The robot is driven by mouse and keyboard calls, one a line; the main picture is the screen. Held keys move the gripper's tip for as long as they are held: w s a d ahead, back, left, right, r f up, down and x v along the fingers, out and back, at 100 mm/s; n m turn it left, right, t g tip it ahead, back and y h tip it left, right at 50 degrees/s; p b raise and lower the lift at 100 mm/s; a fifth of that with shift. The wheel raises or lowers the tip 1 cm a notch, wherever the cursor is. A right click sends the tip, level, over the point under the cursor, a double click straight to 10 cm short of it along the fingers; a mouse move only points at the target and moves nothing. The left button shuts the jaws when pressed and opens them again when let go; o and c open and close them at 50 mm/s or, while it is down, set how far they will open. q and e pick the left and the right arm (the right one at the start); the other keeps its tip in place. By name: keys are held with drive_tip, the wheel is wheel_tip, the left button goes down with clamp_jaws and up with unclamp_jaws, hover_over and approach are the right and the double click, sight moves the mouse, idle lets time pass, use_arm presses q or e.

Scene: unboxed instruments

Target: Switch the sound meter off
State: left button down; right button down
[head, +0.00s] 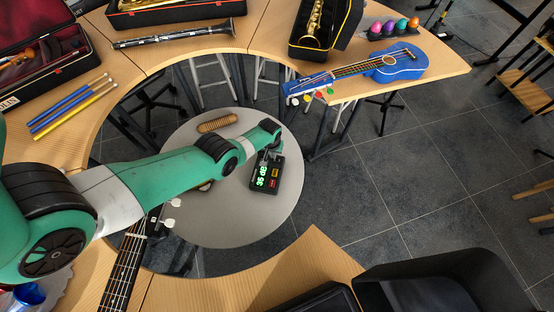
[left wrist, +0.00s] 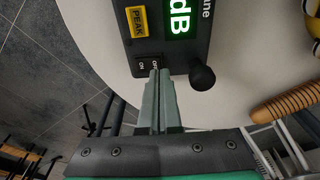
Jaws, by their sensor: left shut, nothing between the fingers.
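The sound meter (head: 272,186) is a dark box lying on the round grey table (head: 232,226), with its green display lit. In the left wrist view the meter (left wrist: 150,45) shows a lit green "dB", a yellow PEAK button (left wrist: 137,21) and a black rocker switch (left wrist: 143,65) marked ON and OFF. My left gripper (left wrist: 160,72) is shut and empty, its fingertips at the OFF end of the switch and partly covering it. I cannot tell whether they touch it. In the head view my left gripper (head: 268,155) is over the meter's far end. My right gripper is not in view.
A black knob-like part (left wrist: 202,77) sits at the meter's end beside my fingers. A ribbed wooden guiro (head: 217,123) lies on the round table. A curved wooden table with a blue ukulele (head: 385,66) and other instruments surrounds it. The round table's right side is clear.

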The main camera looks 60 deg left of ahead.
use_arm(q)
drive_tip(key=shift+f+b, duration=0.85)
drive_tip(key=shift+b, duration=0.05)
idle(0.3)
drive_tip(key=shift+r, duration=0.1)
wheel_tip(320, 180, up, 7)
drive_tip(key=p, duration=0.7)
idle(0.3)
